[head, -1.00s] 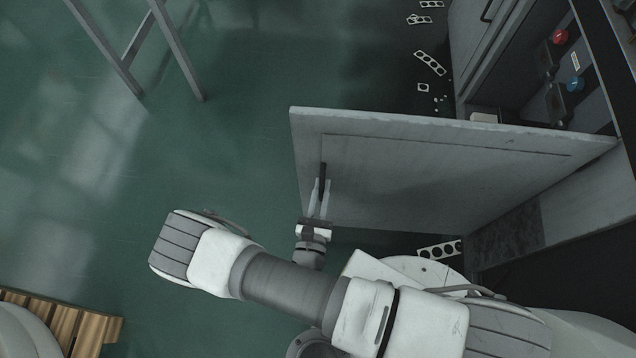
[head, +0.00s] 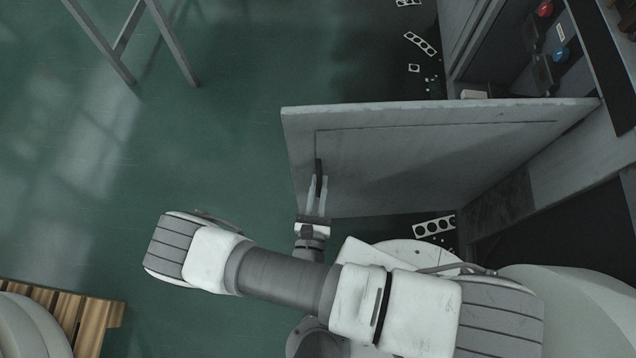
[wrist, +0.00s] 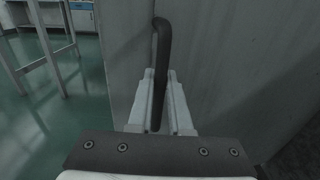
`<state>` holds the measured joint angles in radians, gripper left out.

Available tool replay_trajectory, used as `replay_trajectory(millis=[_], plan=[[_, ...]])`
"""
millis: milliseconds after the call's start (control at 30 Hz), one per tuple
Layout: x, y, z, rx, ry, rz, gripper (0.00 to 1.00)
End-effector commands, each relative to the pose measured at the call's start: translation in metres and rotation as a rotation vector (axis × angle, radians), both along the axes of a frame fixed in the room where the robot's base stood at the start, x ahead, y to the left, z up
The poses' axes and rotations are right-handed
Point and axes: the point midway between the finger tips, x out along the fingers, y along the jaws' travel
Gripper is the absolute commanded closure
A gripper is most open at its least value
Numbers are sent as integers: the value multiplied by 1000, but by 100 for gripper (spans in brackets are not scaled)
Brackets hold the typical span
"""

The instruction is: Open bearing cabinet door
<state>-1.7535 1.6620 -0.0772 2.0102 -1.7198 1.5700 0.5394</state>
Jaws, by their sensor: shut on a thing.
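The grey cabinet door (head: 430,160) stands swung out wide from the cabinet, its hinge side at the right in the head view. Its dark bar handle (head: 319,172) is near the door's free edge. My gripper (head: 317,196) is shut on the handle. In the wrist view, my gripper's two fingers (wrist: 158,105) sit on either side of the dark handle (wrist: 161,50), and the door face (wrist: 225,70) fills the middle and right. The cabinet's inside is mostly hidden behind the door.
A grey metal frame's legs (head: 165,40) stand at the upper left. A wooden pallet (head: 95,318) lies at the lower left. Punched metal strips (head: 420,44) lie on the floor by the cabinet, another (head: 434,227) below the door. The green floor left of the door is clear.

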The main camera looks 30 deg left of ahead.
Motion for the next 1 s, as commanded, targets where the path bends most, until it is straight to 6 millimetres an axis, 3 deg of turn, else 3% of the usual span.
replay_trajectory(millis=[233, 267, 433, 1000], plan=[[1, -4, -1, -6, 1, -8, 100], [1, -4, -1, -7, 1, -9, 81], [1, -3, -1, -4, 1, -6, 53], [-1, 0, 0, -2, 0, -5, 53]])
